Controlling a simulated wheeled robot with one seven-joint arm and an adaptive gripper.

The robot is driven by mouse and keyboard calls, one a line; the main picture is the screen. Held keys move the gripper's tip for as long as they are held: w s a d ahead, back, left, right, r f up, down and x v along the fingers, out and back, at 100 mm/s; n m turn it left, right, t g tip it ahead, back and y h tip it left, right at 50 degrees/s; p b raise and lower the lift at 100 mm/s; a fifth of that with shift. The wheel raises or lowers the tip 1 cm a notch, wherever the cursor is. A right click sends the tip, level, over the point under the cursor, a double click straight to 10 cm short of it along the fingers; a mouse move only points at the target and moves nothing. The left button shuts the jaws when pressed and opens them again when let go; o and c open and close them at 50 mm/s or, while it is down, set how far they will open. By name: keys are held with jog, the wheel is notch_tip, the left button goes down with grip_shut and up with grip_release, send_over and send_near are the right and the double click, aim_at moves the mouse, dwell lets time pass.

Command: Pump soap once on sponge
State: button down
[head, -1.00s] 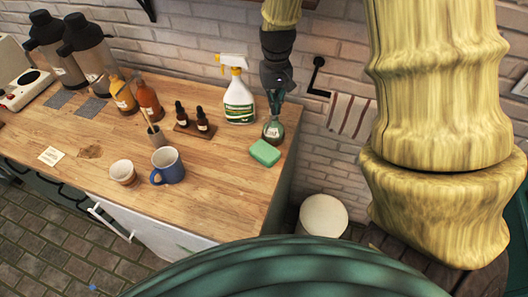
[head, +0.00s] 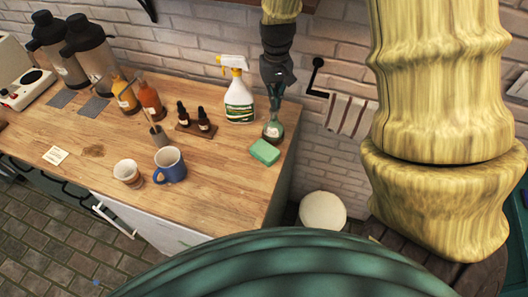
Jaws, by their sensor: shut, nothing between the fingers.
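A green sponge (head: 265,152) lies flat on the wooden counter near its right end. A small rounded soap bottle (head: 273,131) with a pale label stands just behind the sponge. My gripper (head: 274,108) points down from above, directly over the soap bottle. Its fingers are shut with nothing between them. The fingertips overlap the bottle's top in this view, so the pump head is hidden. I cannot tell whether they touch it.
A white spray bottle (head: 239,100) stands left of my gripper. Two dark dropper bottles sit on a small wooden tray (head: 196,128). A blue mug (head: 171,166) and a small cup (head: 127,173) stand further left. The counter's front right (head: 232,200) is clear.

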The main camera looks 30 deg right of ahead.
jog(key=shift+r, duration=0.15)
notch_tip(320, 180, up, 6)
jog(key=p, duration=0.5)
dwell(0.3)
dwell(0.4)
